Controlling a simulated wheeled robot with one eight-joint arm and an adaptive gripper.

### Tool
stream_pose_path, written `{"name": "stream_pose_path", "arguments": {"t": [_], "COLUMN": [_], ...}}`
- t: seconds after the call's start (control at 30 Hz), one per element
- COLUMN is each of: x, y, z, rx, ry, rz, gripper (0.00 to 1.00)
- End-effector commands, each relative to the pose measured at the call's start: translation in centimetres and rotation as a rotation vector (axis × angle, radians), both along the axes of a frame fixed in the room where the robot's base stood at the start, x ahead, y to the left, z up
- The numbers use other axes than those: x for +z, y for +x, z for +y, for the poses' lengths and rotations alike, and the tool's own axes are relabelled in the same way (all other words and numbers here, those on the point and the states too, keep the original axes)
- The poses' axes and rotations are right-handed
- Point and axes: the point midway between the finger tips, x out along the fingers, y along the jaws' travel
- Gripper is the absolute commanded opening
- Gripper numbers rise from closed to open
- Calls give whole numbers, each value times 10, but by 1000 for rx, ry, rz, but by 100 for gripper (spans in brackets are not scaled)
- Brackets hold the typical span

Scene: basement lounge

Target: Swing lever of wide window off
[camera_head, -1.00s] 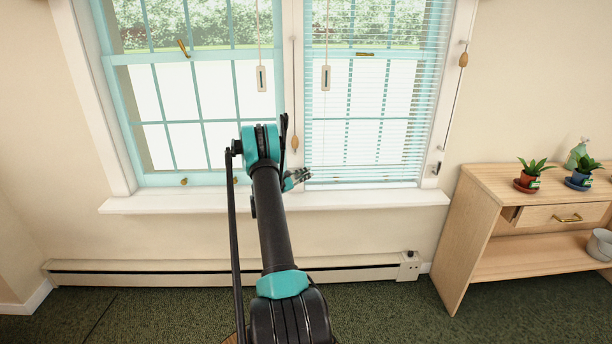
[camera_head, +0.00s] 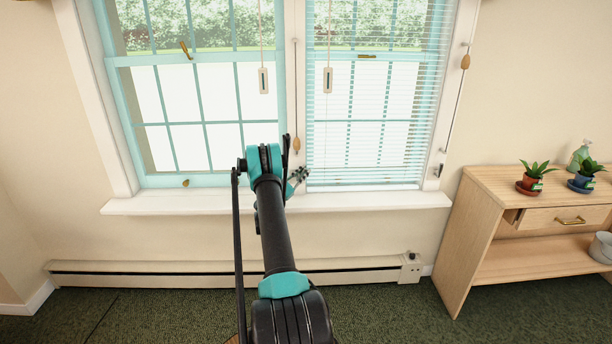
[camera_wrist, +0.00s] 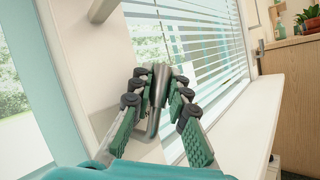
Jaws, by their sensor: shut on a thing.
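The wide window (camera_head: 205,122) fills the back wall, with teal-framed panes and white blinds over its right part. Brass catches show on the left sash (camera_head: 186,50) and the right sash (camera_head: 367,56). My gripper (camera_head: 297,180) is low at the middle of the window, just above the sill and partly behind my arm. In the wrist view, my gripper (camera_wrist: 160,82) has its fingers closed around a dark grey tapered lever handle (camera_wrist: 158,92). A bent grey bar shows below the handle, partly hidden by the fingers.
A white sill (camera_head: 390,200) runs below the window. Blind cords with tassels (camera_head: 297,145) hang close to my arm. A wooden cabinet (camera_head: 480,235) with potted plants (camera_head: 533,178) stands at right. A baseboard heater (camera_head: 160,275) runs along the wall. The carpet at left is clear.

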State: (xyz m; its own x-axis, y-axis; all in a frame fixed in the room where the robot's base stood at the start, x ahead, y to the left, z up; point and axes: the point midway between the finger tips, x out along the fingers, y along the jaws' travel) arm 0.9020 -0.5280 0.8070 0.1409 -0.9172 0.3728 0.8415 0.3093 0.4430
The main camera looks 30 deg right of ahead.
Motion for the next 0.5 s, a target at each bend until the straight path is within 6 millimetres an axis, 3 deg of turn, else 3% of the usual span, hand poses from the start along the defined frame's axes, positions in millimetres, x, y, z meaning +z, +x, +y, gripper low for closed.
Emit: {"name": "stream_pose_path", "arguments": {"t": [0.5], "x": [6], "y": [11], "z": [19], "rx": [-1], "ry": [-361], "rz": [221], "gripper": [0]}}
